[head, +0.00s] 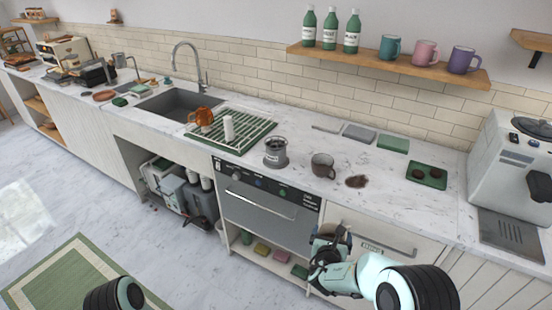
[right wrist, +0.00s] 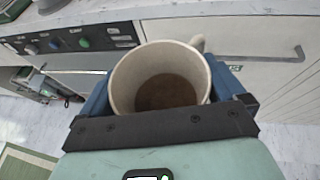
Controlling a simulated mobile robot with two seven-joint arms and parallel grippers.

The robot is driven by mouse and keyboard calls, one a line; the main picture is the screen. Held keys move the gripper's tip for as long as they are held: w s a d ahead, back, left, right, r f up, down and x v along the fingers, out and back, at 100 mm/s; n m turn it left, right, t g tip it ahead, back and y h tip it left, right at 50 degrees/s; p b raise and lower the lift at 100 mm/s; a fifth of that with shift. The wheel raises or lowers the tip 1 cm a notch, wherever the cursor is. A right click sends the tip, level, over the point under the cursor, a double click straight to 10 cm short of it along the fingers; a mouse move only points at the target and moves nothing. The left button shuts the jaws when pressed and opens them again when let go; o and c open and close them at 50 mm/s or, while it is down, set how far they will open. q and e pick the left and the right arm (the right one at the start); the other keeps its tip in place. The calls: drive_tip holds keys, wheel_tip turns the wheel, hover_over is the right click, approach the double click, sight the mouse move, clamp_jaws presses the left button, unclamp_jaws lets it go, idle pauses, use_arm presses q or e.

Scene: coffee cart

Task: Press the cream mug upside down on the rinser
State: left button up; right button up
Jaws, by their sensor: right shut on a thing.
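The cream mug (right wrist: 150,62) is between the jaws of my right gripper (right wrist: 160,95) in the right wrist view. Its open mouth faces the camera, its inside bottom is brown, and its handle points to the far right. In the head view my right gripper (head: 330,245) is low in front of the counter's front edge, near the dishwasher-like front, and the mug is mostly hidden by the gripper. My left gripper is not in view.
A glass-like mug (head: 323,166) and a brown spill (head: 356,181) are on the counter, with a green tray (head: 427,176) to the right. A grey machine (head: 512,165) stands far right.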

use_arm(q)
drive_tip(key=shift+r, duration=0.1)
use_arm(e)
drive_tip(key=shift+w, duration=0.1)
drive_tip(key=n+p, duration=0.1)
drive_tip(key=n+h+p, duration=0.2)
drive_tip(key=shift+w+a+r, duration=0.1)
drive_tip(key=shift+w+r, duration=0.15)
drive_tip(key=shift+w, duration=0.05)
drive_tip(key=shift+f+n+g+h, duration=0.3)
drive_tip(key=shift+n+h, duration=0.1)
drive_tip(key=shift+n, duration=0.1)
drive_tip(key=shift+s+r, duration=0.1)
drive_tip(key=shift+s, duration=0.3)
drive_tip(key=shift+w+n+h, duration=0.1)
drive_tip(key=shift+n+h, duration=0.4)
drive_tip(key=shift+n, duration=0.2)
drive_tip(key=shift+n+h, duration=0.6)
drive_tip(key=shift+n, duration=0.5)
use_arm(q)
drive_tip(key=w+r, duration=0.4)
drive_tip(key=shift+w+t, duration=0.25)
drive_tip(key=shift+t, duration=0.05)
use_arm(e)
drive_tip(key=shift+n+h, duration=0.3)
drive_tip(key=shift+n, duration=0.1)
